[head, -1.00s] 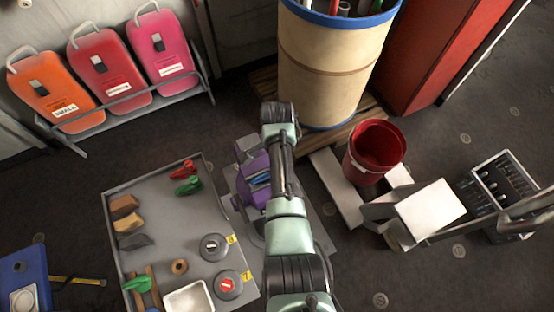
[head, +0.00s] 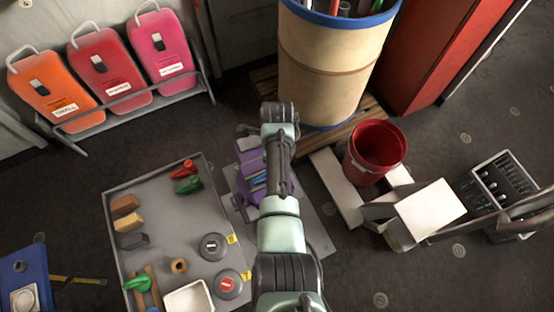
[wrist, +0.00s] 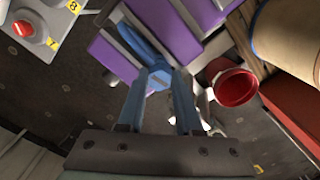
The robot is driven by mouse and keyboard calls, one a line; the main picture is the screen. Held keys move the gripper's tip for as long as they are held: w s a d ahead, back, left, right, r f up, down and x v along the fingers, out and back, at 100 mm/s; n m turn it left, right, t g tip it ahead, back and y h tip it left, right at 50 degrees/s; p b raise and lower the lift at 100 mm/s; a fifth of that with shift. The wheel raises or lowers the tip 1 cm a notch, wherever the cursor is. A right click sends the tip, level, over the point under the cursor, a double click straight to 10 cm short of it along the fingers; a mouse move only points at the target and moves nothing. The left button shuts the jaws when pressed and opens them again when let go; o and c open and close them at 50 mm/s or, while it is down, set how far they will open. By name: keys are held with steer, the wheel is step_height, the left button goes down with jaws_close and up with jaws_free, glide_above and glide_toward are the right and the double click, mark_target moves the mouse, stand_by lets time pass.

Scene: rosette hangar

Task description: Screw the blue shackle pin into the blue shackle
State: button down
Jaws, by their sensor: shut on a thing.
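The blue shackle (wrist: 138,42) sits between the purple jaws of a vise (wrist: 112,57) in the wrist view. The head view shows the purple vise (head: 249,160) with a blue part in it (head: 258,180), partly hidden by my arm. My gripper (wrist: 161,80) is shut on the round blue head of the shackle pin (wrist: 158,78), with one finger on each side. The pin head is right against the end of the shackle in the picture. The pin's shank is hidden, so I cannot tell how deep it sits.
Left of the vise is a grey tray (head: 165,215) with clamps, blocks, round weights and a white dish. A red bucket (head: 374,152) stands to the right, and a large drum (head: 333,70) behind. Dark floor (head: 400,275) is clear at the lower right.

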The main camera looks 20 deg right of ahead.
steer(key=m, duration=0.9)
steer(key=shift+f+m, duration=0.1)
steer(key=shift+m, duration=0.2)
steer(key=c, duration=0.5)
jaws_free()
step_height(320, 180, up, 13)
steer(key=b, duration=0.3)
